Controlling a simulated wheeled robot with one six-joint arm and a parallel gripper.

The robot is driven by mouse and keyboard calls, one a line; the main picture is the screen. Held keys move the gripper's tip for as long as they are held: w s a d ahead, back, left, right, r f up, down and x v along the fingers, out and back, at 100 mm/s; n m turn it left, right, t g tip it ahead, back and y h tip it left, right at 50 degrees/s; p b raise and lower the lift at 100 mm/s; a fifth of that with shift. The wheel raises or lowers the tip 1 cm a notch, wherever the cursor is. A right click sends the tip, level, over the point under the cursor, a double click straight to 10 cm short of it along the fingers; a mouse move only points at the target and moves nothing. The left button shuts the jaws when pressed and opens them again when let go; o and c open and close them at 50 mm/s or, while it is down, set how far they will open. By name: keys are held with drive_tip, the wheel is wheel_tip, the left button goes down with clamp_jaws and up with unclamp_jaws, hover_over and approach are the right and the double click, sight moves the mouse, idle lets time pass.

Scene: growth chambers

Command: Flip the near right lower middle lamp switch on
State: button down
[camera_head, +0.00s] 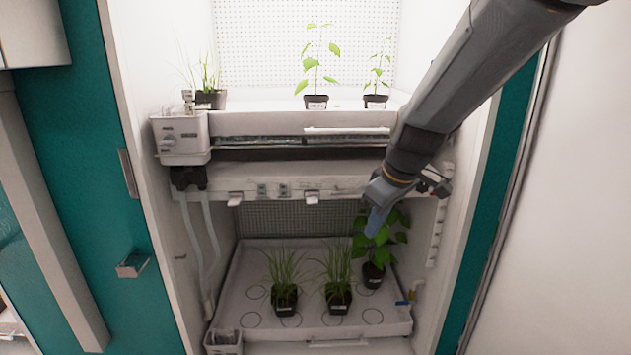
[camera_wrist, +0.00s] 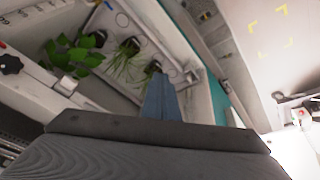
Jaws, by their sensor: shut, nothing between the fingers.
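A white lamp rail (camera_head: 220,182) runs under the upper shelf. It carries small grey switches, one at its left (camera_head: 262,190) and another beside it (camera_head: 284,190). They are too small to tell whether they are on or off, and I cannot tell which is the named one. My gripper (camera_head: 374,222) hangs at the right end of the rail, lower than it and to the right of these switches. Its blue fingers are shut and empty, pointing down in front of a leafy plant.
The lower tray (camera_head: 245,262) holds two grassy pots and the leafy plant (camera_head: 375,250); these also show in the wrist view. White tabs (camera_head: 312,198) stick out under the rail. A control box (camera_head: 181,138) is at the left. The space before the rail's middle is clear.

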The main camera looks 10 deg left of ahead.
drive_tip(key=s+d+f+m+g+h, duration=0.1)
drive_tip(key=s+d+f+m, duration=0.3)
drive_tip(key=s+d, duration=0.4)
drive_tip(key=s+d+f+m+g+h, duration=0.1)
drive_tip(key=s+d+f+m+g, duration=0.1)
drive_tip(key=s+d+f+m, duration=0.3)
drive_tip(key=s+d+m, duration=0.1)
drive_tip(key=s+d, duration=0.3)
drive_tip(key=s, duration=0.5)
drive_tip(key=shift+s+m+h, duration=0.2)
drive_tip(key=shift+m+h, duration=0.1)
drive_tip(key=shift+m, duration=0.1)
